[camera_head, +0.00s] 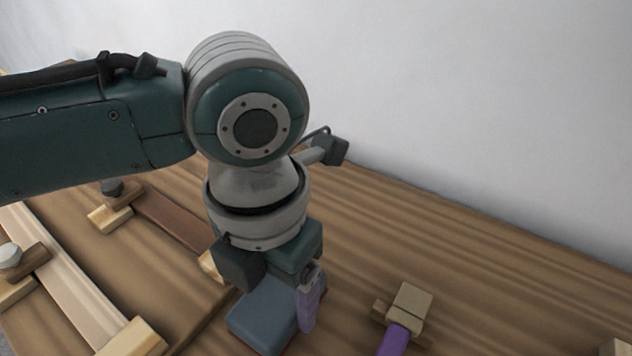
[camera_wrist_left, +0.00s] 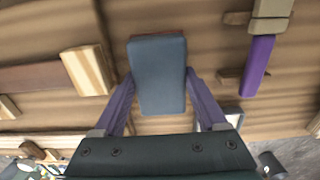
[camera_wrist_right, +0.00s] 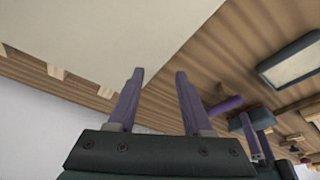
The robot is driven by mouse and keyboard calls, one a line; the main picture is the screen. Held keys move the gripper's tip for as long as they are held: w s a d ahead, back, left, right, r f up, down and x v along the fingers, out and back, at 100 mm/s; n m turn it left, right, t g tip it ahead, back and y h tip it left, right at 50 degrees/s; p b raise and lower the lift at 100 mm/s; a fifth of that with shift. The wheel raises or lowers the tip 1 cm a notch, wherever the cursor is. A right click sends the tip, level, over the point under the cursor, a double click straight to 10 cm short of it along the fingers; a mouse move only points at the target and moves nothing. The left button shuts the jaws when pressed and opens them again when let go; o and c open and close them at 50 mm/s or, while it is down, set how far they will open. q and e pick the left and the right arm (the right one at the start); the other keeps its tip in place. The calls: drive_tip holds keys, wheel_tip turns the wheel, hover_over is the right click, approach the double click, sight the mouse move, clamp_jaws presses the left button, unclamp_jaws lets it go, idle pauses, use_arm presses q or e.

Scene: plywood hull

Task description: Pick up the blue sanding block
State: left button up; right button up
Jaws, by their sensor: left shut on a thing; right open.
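The blue sanding block (camera_head: 262,318) is a flat blue-grey block with a reddish edge, over the plywood surface at the bottom of the head view. My left gripper (camera_head: 292,312) comes down from above and is shut on it. In the left wrist view the block (camera_wrist_left: 158,72) lies between the two purple fingers of my left gripper (camera_wrist_left: 160,76), one on each long side. I cannot tell whether the block touches the wood. My right gripper (camera_wrist_right: 159,74) is open and empty in the right wrist view, away from the block.
A tool with a tan head (camera_head: 410,301) and purple handle (camera_head: 394,340) lies right of the block. Wooden strips with small cross blocks (camera_head: 110,217) lie on the left. A pale wall (camera_head: 480,110) rises behind. The wood between tool and wall is clear.

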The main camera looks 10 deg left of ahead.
sight(277, 294)
use_arm(q)
wheel_tip(277, 294, up, 19)
drive_tip(key=p, duration=0.2)
drive_tip(key=shift+p, duration=0.35)
use_arm(e)
wheel_tip(277, 294, up, 3)
drive_tip(key=shift+f, duration=0.1)
use_arm(q)
drive_tip(key=shift+f, duration=0.1)
